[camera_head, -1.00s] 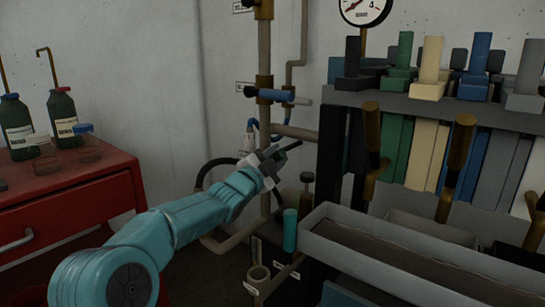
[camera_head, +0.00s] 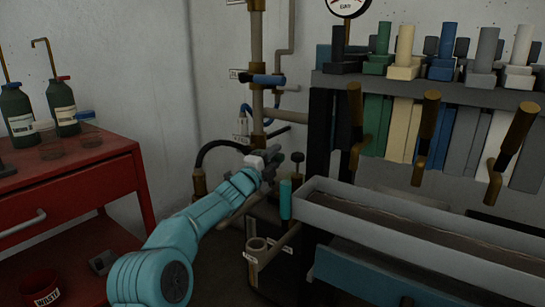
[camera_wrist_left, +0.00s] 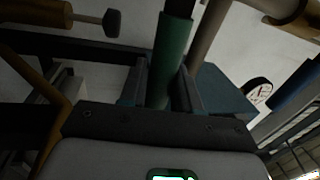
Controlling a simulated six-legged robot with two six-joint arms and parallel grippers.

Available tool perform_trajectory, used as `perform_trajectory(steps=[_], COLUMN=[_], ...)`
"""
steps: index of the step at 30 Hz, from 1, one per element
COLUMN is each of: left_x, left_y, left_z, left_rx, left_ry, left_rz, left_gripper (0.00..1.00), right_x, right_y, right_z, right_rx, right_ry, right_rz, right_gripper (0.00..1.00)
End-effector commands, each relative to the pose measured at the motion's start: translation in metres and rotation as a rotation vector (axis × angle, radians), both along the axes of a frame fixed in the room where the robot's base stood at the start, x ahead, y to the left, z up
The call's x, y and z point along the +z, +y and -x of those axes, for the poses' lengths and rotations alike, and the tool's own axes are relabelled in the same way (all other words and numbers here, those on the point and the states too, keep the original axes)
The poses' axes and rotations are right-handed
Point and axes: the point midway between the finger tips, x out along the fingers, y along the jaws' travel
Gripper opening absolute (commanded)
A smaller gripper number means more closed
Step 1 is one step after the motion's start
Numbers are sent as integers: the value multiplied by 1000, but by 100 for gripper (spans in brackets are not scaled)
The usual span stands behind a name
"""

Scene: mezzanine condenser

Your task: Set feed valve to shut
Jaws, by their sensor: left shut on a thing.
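My left gripper (camera_head: 270,162) is low beside the vertical pipe in the head view. In the left wrist view its dark fingers (camera_wrist_left: 168,98) are closed around a green handle (camera_wrist_left: 170,55) that runs up between them. In the head view the fingers hide much of what they hold. A dark lever (camera_head: 279,131) shows just above the gripper. A blue valve handle (camera_head: 268,80) lies roughly level higher on the pipe. A teal handle (camera_head: 285,199) stands upright below and right of the gripper; I cannot tell if it is the held one.
A black knob (camera_head: 298,157) sits right of the gripper. A long grey trough (camera_head: 390,215) and a rack of coloured bars (camera_head: 430,88) with brass handles fill the right. A red cabinet (camera_head: 70,195) with bottles stands left. A gauge (camera_head: 347,5) hangs above.

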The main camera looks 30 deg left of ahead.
Motion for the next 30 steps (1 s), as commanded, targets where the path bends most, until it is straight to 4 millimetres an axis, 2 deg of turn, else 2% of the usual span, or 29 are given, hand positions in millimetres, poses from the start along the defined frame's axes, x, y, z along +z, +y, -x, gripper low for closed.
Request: perform_trajectory(steps=[6,22,23,24,30], left_x=[-8,-9,-9,-9,-9], left_y=[1,0,0,0,0], left_z=[-1,2,2,2,2], left_rx=[1,2,2,2,1], left_ry=[-6,-7,-7,-7,-8], left_rz=[-66,-91,-91,-91,-90], left_gripper=[0,0,35,48,50], right_x=[-8,-9,-9,-9,-9], right_y=[-1,-1,-1,-1,-1], right_z=[-5,-7,-7,-7,-7], right_rx=[-3,-4,-4,-4,-4], right_ry=[-17,-23,-23,-23,-23], right_rz=[3,4,4,4,4], right_gripper=[53,53,53,53,53])
